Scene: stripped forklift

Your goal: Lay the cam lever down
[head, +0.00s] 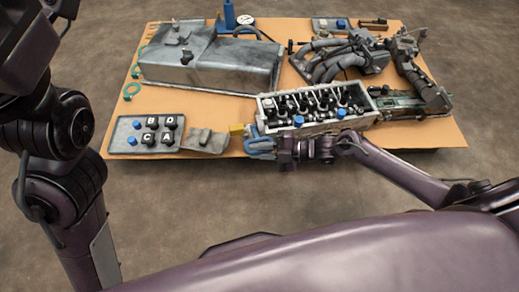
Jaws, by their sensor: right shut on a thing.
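My right gripper (262,146) reaches in from the right, low over the table's front edge, at the left end of the cylinder head (258,107). It is shut on what appears to be the cam lever, mostly hidden by the jaws. The lever's exact tilt cannot be told. Blue-grey parts show at the jaws, and a small yellow piece (237,129) shows just left of them. My left arm stands at the left of the picture, and its gripper is out of view.
A tray with lettered black caps (119,140) and a grey bracket (205,141) lie to the left. A large grey cover (210,68) stands behind. A manifold (345,62) and jointed dark parts (425,85) fill the right. Bare table shows at front right.

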